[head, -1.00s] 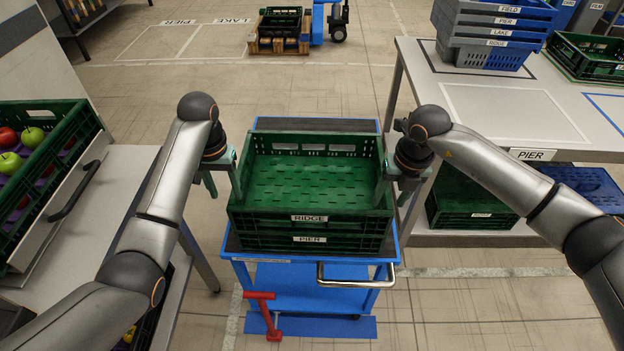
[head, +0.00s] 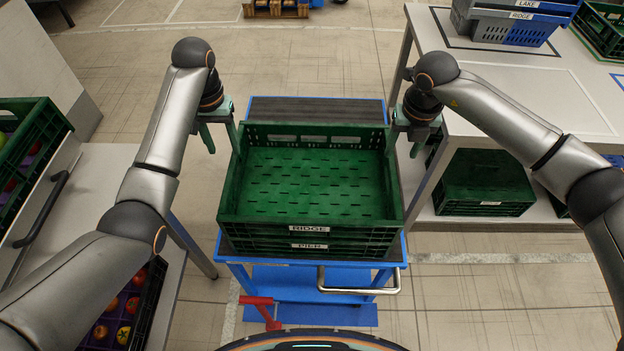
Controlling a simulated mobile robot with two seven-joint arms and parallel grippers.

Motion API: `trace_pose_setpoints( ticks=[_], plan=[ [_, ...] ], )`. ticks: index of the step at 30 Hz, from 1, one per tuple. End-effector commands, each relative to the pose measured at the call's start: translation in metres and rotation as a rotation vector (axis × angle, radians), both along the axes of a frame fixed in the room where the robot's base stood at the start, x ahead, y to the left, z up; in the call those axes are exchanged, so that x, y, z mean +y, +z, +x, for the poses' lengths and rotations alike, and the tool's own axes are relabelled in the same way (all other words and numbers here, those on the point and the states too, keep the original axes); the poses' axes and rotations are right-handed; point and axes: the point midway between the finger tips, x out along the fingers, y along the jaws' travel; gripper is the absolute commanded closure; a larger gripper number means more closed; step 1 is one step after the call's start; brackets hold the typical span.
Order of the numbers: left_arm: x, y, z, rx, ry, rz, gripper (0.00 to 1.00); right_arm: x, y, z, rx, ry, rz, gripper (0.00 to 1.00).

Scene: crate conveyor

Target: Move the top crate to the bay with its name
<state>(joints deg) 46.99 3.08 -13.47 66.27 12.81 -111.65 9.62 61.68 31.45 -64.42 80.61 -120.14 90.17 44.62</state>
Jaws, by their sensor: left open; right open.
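The top crate (head: 309,230), green, empty and labelled RIDGE, sits on a second green crate (head: 309,247) labelled PIER. Both stand on a blue cart (head: 262,274) with a dark top. My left gripper (head: 220,140) is open just outside the stack's left wall near the far corner. My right gripper (head: 403,145) is open just outside the right wall near the far corner. Neither gripper holds anything. No bay label reading RIDGE is in view apart from those on crates.
A white table (head: 570,118) at right has an outlined area and a stack of grey and blue crates (head: 505,31) labelled LAKE and RIDGE. Green crates (head: 484,185) sit on its lower shelf. A counter at left holds a fruit crate (head: 58,125).

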Motion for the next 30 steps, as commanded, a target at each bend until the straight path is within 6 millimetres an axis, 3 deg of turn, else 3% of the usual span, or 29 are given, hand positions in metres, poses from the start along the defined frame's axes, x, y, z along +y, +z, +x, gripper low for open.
trace_pose_setpoints(
  ticks=[7, 21, 30],
  plan=[
    [0.0, -0.023, -0.001, 0.004, 0.0, 0.0, 0.45, 0.0, -0.023, 0.002, 0.004, -0.002, 0.0, 0.45],
    [0.0, -0.107, -0.001, 0.004, 0.0, 0.0, 0.45, 0.0, -0.106, 0.012, 0.002, -0.001, 0.0, 0.45],
    [0.0, -0.125, 0.0, 0.0, 0.0, 0.0, 0.45, 0.0, -0.124, 0.015, 0.0, 0.0, 0.0, 0.45]
  ],
)
